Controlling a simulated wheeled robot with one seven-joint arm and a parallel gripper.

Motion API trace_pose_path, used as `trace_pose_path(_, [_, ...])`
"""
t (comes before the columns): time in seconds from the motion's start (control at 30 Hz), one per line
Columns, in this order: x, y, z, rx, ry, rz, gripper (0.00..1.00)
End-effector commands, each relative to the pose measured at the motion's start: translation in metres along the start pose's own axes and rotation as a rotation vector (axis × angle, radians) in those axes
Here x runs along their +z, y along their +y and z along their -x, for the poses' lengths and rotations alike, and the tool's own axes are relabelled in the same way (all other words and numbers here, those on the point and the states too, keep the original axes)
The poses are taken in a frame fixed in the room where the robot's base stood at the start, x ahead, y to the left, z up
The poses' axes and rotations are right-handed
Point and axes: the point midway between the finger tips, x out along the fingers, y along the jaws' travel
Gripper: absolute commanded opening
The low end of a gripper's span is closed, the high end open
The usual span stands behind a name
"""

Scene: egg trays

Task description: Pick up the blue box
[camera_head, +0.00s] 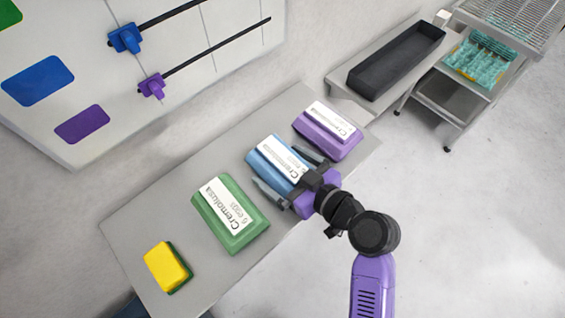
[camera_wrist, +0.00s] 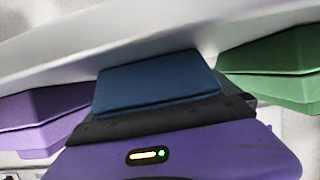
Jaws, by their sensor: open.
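The blue box (camera_head: 272,158) lies on the grey table between a green box and a purple box, with a white label on its top. My gripper (camera_head: 285,172) is open, with one dark finger along each long side of the blue box near its front end. The wrist view shows the end of the blue box (camera_wrist: 158,84) straight ahead, close to the gripper's dark front edge. The fingertips are hidden in the wrist view, and I cannot tell whether the fingers touch the box.
The green box (camera_head: 246,233) is left of the gripper and the purple box (camera_head: 340,146) is right of it on the table (camera_head: 135,212). A yellow and green sponge (camera_head: 166,267) lies at the near left. A black tray (camera_head: 397,62) and a wire-rack trolley (camera_head: 510,22) stand at the back right.

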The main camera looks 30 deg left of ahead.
Motion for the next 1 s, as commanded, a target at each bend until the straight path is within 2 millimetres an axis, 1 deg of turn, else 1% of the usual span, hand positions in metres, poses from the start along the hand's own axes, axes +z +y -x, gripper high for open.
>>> trace_pose_path(0.17, [0.000, 0.000, -0.001, 0.001, 0.000, 0.000, 1.00])
trace_pose_path(0.2, [0.000, 0.000, -0.001, 0.001, 0.000, 0.000, 0.98])
trace_pose_path(0.27, [0.000, 0.000, 0.000, 0.001, 0.000, 0.000, 0.86])
trace_pose_path(0.4, [0.000, 0.000, 0.000, 0.001, 0.000, 0.000, 0.59])
trace_pose_path(0.57, [0.000, 0.000, 0.000, 0.001, 0.000, 0.000, 0.27])
trace_pose_path(0.6, [-0.001, 0.001, 0.000, 0.001, 0.003, 0.001, 0.25])
trace_pose_path(0.87, [-0.003, 0.001, 0.001, 0.001, 0.003, 0.001, 0.25])
trace_pose_path(1.0, [-0.010, 0.001, 0.003, 0.002, 0.004, 0.003, 0.25])
